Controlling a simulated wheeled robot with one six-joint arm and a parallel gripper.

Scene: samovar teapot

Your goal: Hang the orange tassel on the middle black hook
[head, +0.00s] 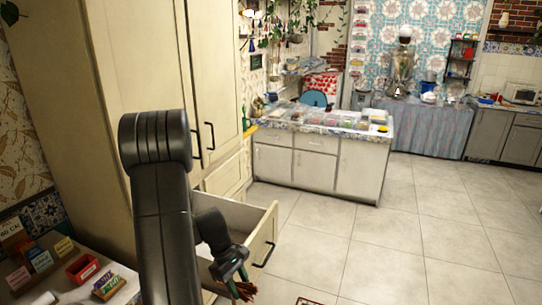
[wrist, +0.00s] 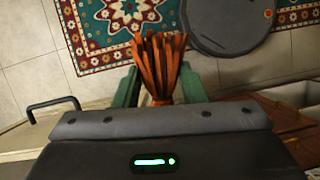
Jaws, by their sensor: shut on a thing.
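My gripper (head: 230,272) shows in the head view beside the open drawer, low and near the bottom edge. In the wrist view my gripper (wrist: 158,92) has its green fingers closed on the orange tassel (wrist: 160,60), whose strands fan out past the fingertips. A small part of the tassel also shows in the head view (head: 243,291), below the fingers. I cannot make out the middle black hook in either view.
A pulled-out cream drawer (head: 262,240) with a black handle stands beside my arm, under a tall cream cupboard (head: 140,60). A counter island (head: 330,160) stands ahead. A patterned rug (wrist: 125,22) lies below. The tiled floor (head: 430,230) at right is clear.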

